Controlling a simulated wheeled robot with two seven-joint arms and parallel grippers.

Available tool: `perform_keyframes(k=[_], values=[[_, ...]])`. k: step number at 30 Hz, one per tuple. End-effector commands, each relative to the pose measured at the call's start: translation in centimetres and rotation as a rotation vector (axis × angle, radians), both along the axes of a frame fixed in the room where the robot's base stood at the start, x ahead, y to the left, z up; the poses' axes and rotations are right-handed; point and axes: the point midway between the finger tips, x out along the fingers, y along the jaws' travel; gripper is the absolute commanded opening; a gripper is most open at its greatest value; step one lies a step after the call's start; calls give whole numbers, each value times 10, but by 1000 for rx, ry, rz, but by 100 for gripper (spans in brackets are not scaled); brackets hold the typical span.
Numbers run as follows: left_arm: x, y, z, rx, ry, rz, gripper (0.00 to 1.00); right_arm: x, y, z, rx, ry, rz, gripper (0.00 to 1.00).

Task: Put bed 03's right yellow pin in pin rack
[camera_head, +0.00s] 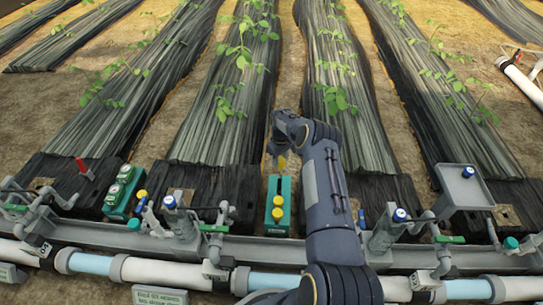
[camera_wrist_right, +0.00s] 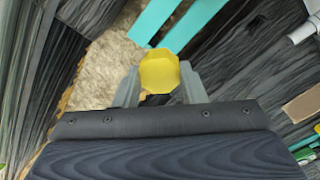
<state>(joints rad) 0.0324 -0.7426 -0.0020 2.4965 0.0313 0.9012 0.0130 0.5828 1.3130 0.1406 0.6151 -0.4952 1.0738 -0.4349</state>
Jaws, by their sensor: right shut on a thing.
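My right gripper (camera_head: 281,150) is shut on a yellow pin (camera_wrist_right: 159,72), whose faceted yellow head shows between the fingers in the right wrist view. In the head view the pin is a small yellow spot (camera_head: 282,162) under the gripper, above and behind a teal block (camera_head: 287,220). I cannot tell for sure which part is the pin rack. My left gripper is out of view.
A grey rail (camera_head: 255,252) with valves and pipes runs across the front. A grey tray (camera_head: 466,188) stands at the right. Covered beds with seedlings lie behind.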

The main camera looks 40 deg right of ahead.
Motion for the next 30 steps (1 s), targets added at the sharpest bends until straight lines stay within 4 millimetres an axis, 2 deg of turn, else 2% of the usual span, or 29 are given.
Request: perform_keyframes(k=[8, 30], values=[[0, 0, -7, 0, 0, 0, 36, -1, -2, -16, 0, 0, 2, 16], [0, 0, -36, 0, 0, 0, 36, -1, -2, -76, 0, -1, 1, 16]])
